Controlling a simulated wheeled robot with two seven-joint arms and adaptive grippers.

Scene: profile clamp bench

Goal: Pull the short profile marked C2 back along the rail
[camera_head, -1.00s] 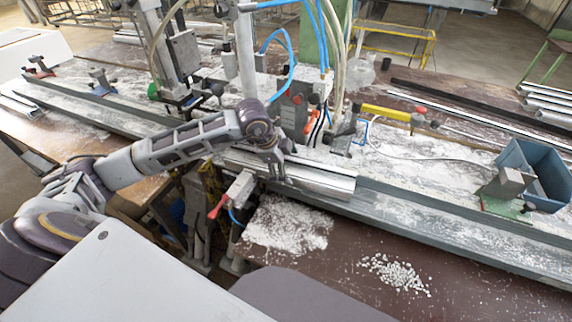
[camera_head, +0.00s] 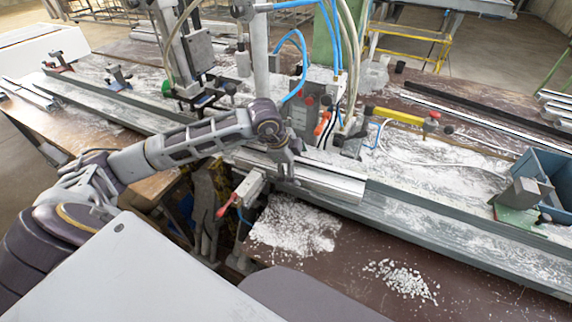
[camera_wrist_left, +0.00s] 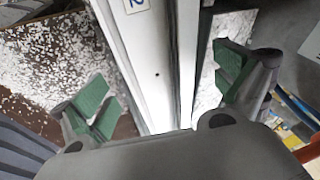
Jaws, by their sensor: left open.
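The short silver profile (camera_head: 325,183) lies on the long grey rail (camera_head: 420,220) in the middle of the bench. In the left wrist view the profile (camera_wrist_left: 150,75) runs up the picture, with a white label (camera_wrist_left: 137,5) cut off at the top edge; a "2" shows on it. My left gripper (camera_head: 283,168) is at the left part of the profile. In the wrist view the gripper (camera_wrist_left: 165,85) is open, its green-padded fingers apart on either side of the profile, with gaps visible. Its fingertips are hard to make out in the head view.
A clamp with a red handle (camera_head: 228,204) stands just in front of the rail. A machine head with blue hoses (camera_head: 300,50) rises behind my gripper. A blue bin (camera_head: 545,180) and a block on a green base (camera_head: 520,200) are at the right. White chips (camera_head: 295,228) lie in front.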

